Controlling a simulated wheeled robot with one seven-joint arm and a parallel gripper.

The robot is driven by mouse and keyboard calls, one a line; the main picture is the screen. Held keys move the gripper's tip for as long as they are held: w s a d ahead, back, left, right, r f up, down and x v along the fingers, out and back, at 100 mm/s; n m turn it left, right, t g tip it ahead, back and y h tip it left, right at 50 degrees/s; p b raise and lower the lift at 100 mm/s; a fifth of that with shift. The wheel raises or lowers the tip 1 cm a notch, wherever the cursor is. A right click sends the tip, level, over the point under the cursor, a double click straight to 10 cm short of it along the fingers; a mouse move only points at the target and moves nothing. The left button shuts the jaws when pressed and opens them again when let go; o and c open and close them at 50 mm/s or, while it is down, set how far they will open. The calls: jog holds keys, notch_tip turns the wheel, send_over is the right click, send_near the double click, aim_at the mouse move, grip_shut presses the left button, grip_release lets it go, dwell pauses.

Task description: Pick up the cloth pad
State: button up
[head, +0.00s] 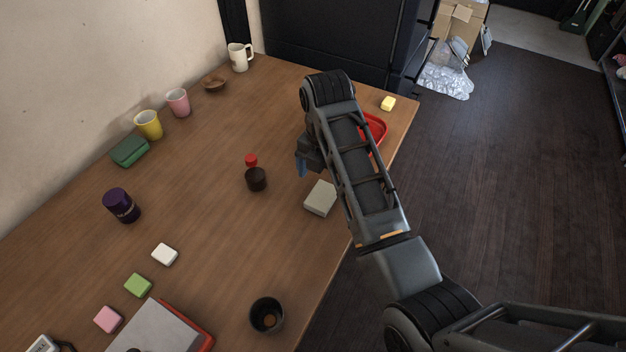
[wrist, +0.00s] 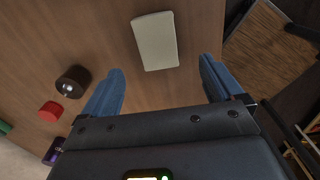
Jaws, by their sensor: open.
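The cloth pad (head: 320,198), which I take to be the pale grey-white rectangular block, lies flat on the wooden table near its right edge. In the wrist view the pad (wrist: 156,41) shows whole, ahead of the gap between my fingers and apart from both. My gripper (wrist: 163,86) is open and empty, with a blue finger on either side. In the head view my gripper (head: 301,164) hangs over the table just up and left of the pad; my arm hides most of it.
A dark brown jar (head: 256,179) and a red piece (head: 251,160) stand left of the pad. A red tray (head: 374,130) is partly hidden behind my arm. A dark cup (head: 267,315) stands near the front edge. The table between pad and cup is clear.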

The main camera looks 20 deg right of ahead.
aim_at(322, 195)
jog(key=shift+w+f, duration=0.15)
jog(key=shift+f, duration=0.15)
jog(key=shift+w+d+f, duration=0.1)
jog(key=shift+f, duration=1.7)
jog(key=shift+w+d+f, duration=0.1)
jog(key=shift+f, duration=1.65)
jog(key=shift+c, duration=0.3)
jog(key=c, duration=1.1)
